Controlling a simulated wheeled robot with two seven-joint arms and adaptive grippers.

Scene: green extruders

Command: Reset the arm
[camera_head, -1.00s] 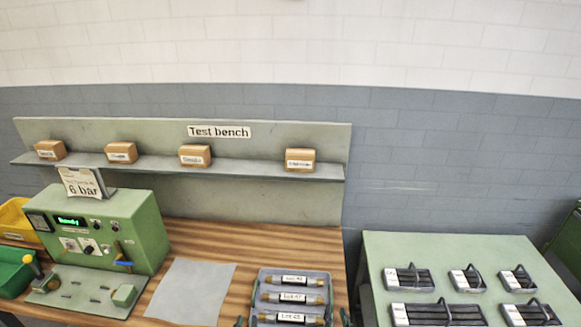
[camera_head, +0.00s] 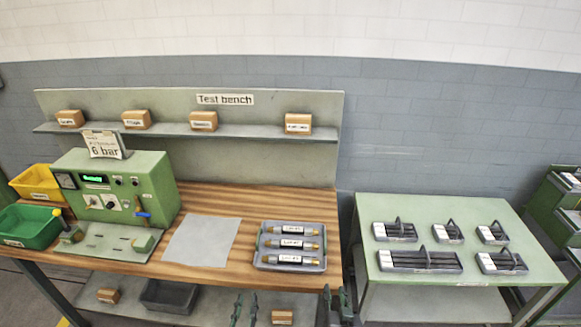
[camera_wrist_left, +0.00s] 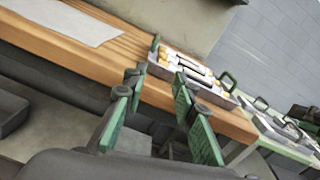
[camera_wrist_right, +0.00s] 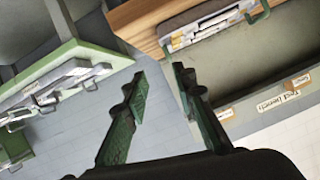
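My left gripper (camera_head: 245,308) is at the bottom of the head view, in front of the test bench's front edge. Its green fingers stand apart and empty in the left wrist view (camera_wrist_left: 155,85). My right gripper (camera_head: 337,302) is further right, by the bench's front right corner. Its fingers are also apart with nothing between them in the right wrist view (camera_wrist_right: 158,75). A grey tray (camera_head: 262,262) holding three labelled cylinders (camera_head: 291,244) lies on the bench behind both grippers.
The wooden bench (camera_head: 225,275) carries a green test unit (camera_head: 160,185), a grey sheet (camera_head: 202,240), and yellow (camera_head: 38,182) and green (camera_head: 30,227) bins. Boxes stand on the shelf (camera_head: 250,134) above.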

